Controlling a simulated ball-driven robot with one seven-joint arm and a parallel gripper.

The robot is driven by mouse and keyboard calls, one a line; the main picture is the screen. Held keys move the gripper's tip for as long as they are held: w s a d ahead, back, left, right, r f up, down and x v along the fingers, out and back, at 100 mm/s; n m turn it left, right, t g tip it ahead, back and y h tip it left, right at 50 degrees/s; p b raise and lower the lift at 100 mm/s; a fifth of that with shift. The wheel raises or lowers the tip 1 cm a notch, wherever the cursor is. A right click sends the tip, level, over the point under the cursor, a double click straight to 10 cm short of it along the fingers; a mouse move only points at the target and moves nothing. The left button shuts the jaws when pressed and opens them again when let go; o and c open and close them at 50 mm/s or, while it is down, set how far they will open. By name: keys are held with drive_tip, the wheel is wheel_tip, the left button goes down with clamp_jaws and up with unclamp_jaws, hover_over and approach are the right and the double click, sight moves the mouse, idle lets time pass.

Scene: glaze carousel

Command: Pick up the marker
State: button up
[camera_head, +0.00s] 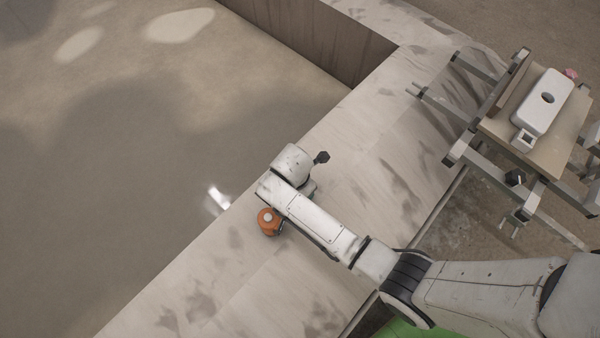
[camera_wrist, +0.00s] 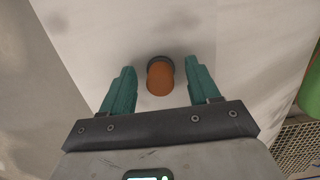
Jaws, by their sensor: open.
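A short orange cylinder with a dark end (camera_wrist: 160,78), which appears to be the marker, is on the pale ledge in the wrist view. My gripper (camera_wrist: 162,72) has its two green fingers wide apart, one on each side of the cylinder, with visible gaps on both sides. Nothing is held. I cannot tell how high the fingers are above the ledge. In the head view, an orange round thing with a light top (camera_head: 268,222) shows beside my arm near the ledge's edge; whether it is the same cylinder is unclear. The gripper's fingers are hidden there.
The pale, stained ledge (camera_head: 210,290) runs diagonally and borders a large sunken grey-brown floor (camera_head: 100,200) on the left. A metal-framed stand (camera_head: 500,155) at the right carries a board with a white device (camera_head: 543,102). The ledge beyond my arm is clear.

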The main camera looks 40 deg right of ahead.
drive_tip(key=shift+c, duration=0.2)
drive_tip(key=c, duration=1)
drive_tip(key=shift+r, duration=0.1)
